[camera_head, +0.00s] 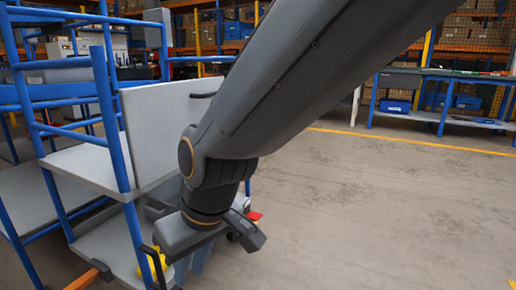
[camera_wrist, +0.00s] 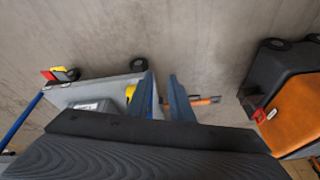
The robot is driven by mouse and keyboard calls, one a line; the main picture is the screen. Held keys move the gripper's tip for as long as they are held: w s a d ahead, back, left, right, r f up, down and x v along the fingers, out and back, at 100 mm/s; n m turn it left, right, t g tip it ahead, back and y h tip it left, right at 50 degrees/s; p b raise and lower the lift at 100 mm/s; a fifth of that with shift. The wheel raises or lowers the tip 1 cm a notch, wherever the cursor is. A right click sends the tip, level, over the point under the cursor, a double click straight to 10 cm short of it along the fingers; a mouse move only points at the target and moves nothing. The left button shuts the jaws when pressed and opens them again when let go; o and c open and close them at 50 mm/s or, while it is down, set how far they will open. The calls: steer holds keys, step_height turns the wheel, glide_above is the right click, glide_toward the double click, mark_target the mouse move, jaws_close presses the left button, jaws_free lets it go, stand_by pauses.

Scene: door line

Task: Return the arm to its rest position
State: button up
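My arm reaches down across the head view from the upper right, bent at a joint, with the wrist low in front of a blue-framed cart (camera_head: 128,200). My gripper (camera_wrist: 162,78) shows in the wrist view as two dark blue-grey fingers with a clear gap between them and nothing held. In the head view the fingers point down beside the cart's lower shelf, partly hidden by the wrist. A grey upright panel (camera_head: 158,130) stands on the cart, behind the arm. A yellow thing (camera_head: 150,266) shows low on the cart near the wrist; it also shows beside the left finger in the wrist view (camera_wrist: 130,93).
The cart's blue posts and grey shelves (camera_head: 85,168) are close on the left of the arm. An orange bar (camera_head: 84,280) juts from its lower edge. Bare concrete floor (camera_head: 380,210) is free on the right. A blue workbench (camera_head: 440,112) stands far behind.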

steer(key=s+d+r+m+g+h+p, duration=0.2)
steer(key=s+d+m, duration=0.1)
steer(key=s+d, duration=0.7)
steer(key=d+r+m+p, duration=0.3)
steer(key=d+r+p, duration=0.7)
steer(key=r+p, duration=0.4)
steer(key=w+d+r+m+h+p, duration=0.1)
steer(key=d+r+m+p, duration=0.2)
steer(key=d+r+p, duration=0.8)
step_height(320, 180, up, 3)
steer(key=p, duration=1.1)
steer(key=shift+d+p, duration=0.25)
steer(key=shift+p, duration=0.15)
steer(key=shift+a, duration=0.15)
